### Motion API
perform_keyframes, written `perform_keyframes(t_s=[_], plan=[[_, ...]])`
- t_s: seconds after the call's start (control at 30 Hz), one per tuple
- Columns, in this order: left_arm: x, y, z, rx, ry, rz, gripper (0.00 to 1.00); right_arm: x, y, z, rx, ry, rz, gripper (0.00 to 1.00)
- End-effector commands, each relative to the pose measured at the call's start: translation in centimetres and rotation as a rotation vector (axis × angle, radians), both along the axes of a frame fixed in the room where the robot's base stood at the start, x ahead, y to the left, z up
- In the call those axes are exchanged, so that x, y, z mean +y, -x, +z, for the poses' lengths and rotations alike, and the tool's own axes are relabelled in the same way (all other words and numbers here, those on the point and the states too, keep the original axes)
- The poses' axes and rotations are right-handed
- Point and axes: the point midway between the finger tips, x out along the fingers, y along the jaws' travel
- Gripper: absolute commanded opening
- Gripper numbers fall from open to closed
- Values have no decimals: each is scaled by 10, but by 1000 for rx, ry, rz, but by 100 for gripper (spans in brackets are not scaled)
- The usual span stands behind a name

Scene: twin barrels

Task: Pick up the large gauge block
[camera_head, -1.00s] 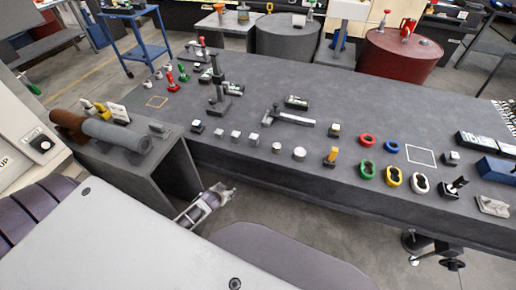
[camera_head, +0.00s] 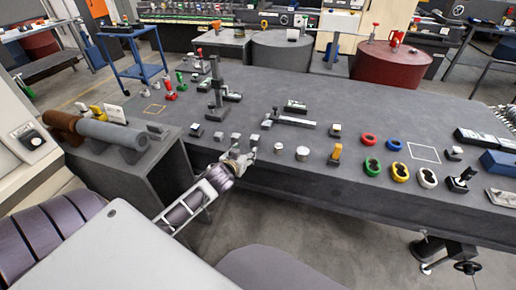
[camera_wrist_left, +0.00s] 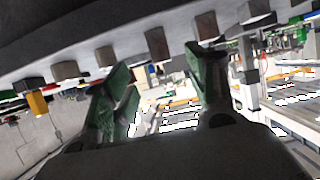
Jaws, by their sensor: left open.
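Small grey metal blocks stand in a row along the near edge of the dark workbench (camera_head: 330,185): a left one (camera_head: 218,136), a middle one (camera_head: 235,138) and a right one (camera_head: 253,140). I cannot tell for sure which is the large gauge block. My left gripper (camera_head: 240,157) is just in front of the bench edge, near the middle and right blocks, apart from them as far as I can see. In the left wrist view its two green-padded fingers (camera_wrist_left: 162,85) are spread with nothing between them, and several blocks (camera_wrist_left: 105,57) show near them. My right gripper is not in view.
Two pale round pieces (camera_head: 302,153) and an orange-topped piece (camera_head: 336,153) stand right of the blocks. A black stand (camera_head: 215,100) rises behind them. A grey cylinder on a support (camera_head: 110,134) is at left. Coloured rings (camera_head: 372,166) lie farther right.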

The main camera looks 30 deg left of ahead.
Motion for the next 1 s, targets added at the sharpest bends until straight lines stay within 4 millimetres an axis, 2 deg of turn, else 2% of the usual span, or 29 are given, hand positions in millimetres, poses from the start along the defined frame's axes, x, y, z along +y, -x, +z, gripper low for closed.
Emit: perform_keyframes(t_s=[0.13, 0.53, 1.0], plan=[[-1, 0, 6, -12, 1, 2, 57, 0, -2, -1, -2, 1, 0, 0], [0, -2, 5, -11, 1, 2, 57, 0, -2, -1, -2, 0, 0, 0], [7, -33, -8, -11, 1, 2, 57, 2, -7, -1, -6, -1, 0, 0]])
